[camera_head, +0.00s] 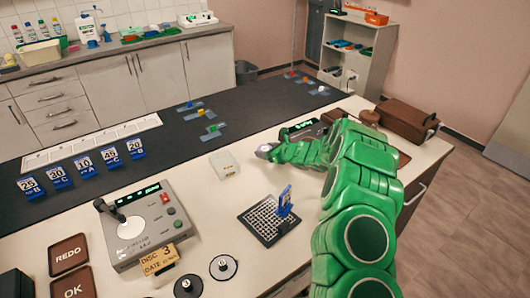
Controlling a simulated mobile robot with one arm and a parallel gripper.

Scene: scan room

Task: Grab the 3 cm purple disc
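My green arm reaches in from the lower right, and my gripper (265,152) is at its end, low over the white table in the middle of the view. The fingertips are small and partly hidden by the arm, so I cannot tell whether they are open or shut. A pale greyish-purple patch shows at the tip, but I cannot tell whether it is a disc or part of the gripper. I cannot clearly make out a purple disc elsewhere. Small coloured pieces lie on blue-grey plates on the dark mat, at centre (213,129) and far right (305,79).
A clear box (223,163) is left of my gripper. A black grid (266,222) with a blue tag stands nearer. A grey lever console (145,225), blue number tags (83,164) and two round discs (222,267) are left. A brown case (404,120) is right.

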